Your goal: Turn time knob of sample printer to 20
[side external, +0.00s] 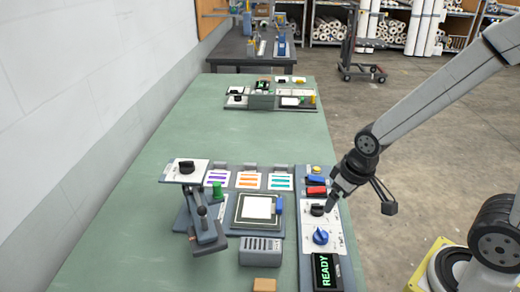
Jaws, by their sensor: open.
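A slim control panel (308,262) lies along the right edge of the green table. It carries a black knob (317,210) and a larger blue knob (320,236) on white dial plates, above a dark display (326,271) reading READY in green. The dial markings are too small to read, so I cannot tell which knob is for time or its setting. My gripper (359,207) is open and empty at the table's right edge. One finger is close to the black knob; whether it touches is unclear. The other finger hangs out to the right, past the edge.
Red, blue and yellow buttons (316,190) sit at the panel's far end. Left of it are a framed white sheet (257,207), a grey slotted box (261,251) and a tilted lever stand (204,222) with another black knob. The table's middle (240,135) is clear.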

